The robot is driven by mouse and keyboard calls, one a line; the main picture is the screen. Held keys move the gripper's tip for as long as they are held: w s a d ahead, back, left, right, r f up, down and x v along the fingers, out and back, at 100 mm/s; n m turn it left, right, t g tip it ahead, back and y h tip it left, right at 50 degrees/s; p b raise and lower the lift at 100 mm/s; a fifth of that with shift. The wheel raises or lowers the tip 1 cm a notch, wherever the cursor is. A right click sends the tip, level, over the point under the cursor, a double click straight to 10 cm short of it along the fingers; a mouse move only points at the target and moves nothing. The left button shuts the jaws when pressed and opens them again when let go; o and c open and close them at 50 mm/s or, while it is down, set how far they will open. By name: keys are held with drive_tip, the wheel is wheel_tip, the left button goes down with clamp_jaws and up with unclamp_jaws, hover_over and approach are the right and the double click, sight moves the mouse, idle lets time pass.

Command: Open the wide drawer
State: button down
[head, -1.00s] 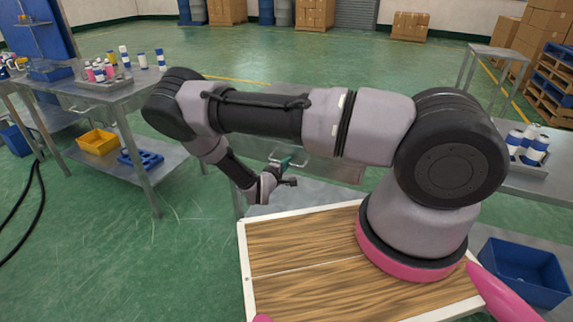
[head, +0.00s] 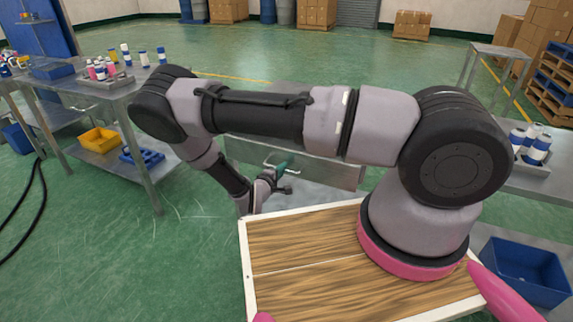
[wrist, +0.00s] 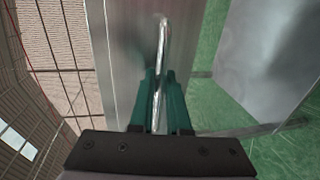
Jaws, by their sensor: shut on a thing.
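The wide drawer (head: 335,174) shows its grey metal front below the arm in the head view, under a grey table. Its bar handle (wrist: 163,35) runs up the middle of the wrist view, along the drawer front (wrist: 125,60). My gripper (wrist: 161,75) has its two green fingers closed on either side of the handle, which passes between them.
A left table (head: 120,92) carries several bottles, with a yellow bin (head: 100,140) and a blue rack on its lower shelf. A tray of white-and-blue cans (head: 530,145) stands at right, above a blue bin (head: 525,272). Green floor (head: 130,255) is clear at left.

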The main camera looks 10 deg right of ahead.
drive_tip(key=f+v, duration=0.2)
drive_tip(key=v, duration=0.8)
drive_tip(key=f+v, duration=0.2)
drive_tip(key=v, duration=0.8)
drive_tip(key=shift+s+a, duration=0.45)
drive_tip(key=shift+s, duration=0.15)
drive_tip(key=shift+f, duration=0.15)
drive_tip(key=c, duration=0.9)
unclamp_jaws()
drive_tip(key=v, duration=1)
drive_tip(key=shift+s+a, duration=0.2)
drive_tip(key=shift+s, duration=0.15)
